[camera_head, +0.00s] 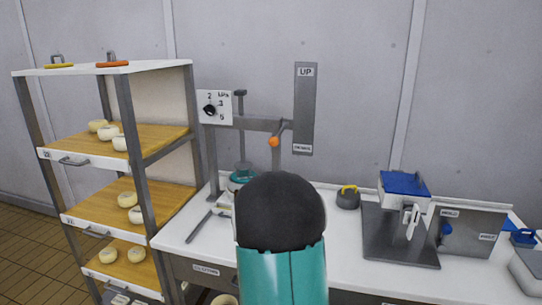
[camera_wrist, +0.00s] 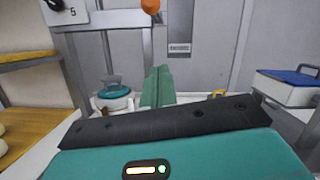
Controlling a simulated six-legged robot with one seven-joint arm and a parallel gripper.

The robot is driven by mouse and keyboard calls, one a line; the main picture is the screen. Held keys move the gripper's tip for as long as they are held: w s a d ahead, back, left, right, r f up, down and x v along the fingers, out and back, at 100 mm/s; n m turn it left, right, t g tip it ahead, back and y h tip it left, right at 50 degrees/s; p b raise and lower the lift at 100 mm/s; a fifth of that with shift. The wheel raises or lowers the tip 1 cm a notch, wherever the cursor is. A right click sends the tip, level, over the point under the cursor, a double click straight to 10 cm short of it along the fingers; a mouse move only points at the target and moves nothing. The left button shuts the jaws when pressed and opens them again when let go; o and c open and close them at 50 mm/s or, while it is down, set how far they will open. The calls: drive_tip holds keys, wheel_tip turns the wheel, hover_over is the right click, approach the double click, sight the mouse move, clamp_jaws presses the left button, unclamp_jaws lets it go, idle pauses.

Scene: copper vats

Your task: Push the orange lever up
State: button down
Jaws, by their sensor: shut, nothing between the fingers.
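The orange lever knob (camera_head: 274,141) sits on a dark arm beside a grey vertical plate (camera_head: 305,110) marked UP at its top. The knob is near the plate's lower end, where a second small label shows. In the wrist view the orange knob (camera_wrist: 150,5) is at the top edge, partly cut off. My gripper (camera_wrist: 160,72) shows its green fingers shut together and empty. They point forward, below the knob in the picture and apart from it. In the head view my arm hides the gripper.
A grey press frame with a numbered dial (camera_head: 215,107) stands left of the lever. A teal-lidded pot (camera_wrist: 113,97) is under it. A shelf rack (camera_head: 85,162) with pale cheeses is at left. A blue-topped device (camera_head: 404,184) and a yellow-handled weight (camera_head: 348,198) stand right.

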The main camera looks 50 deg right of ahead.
drive_tip(key=shift+d+r, duration=0.1)
drive_tip(key=w+d+r, duration=0.5)
drive_tip(key=d+r, duration=0.1)
drive_tip(key=d, duration=0.2)
drive_tip(key=shift+r, duration=0.2)
idle(0.5)
drive_tip(key=shift+r, duration=0.2)
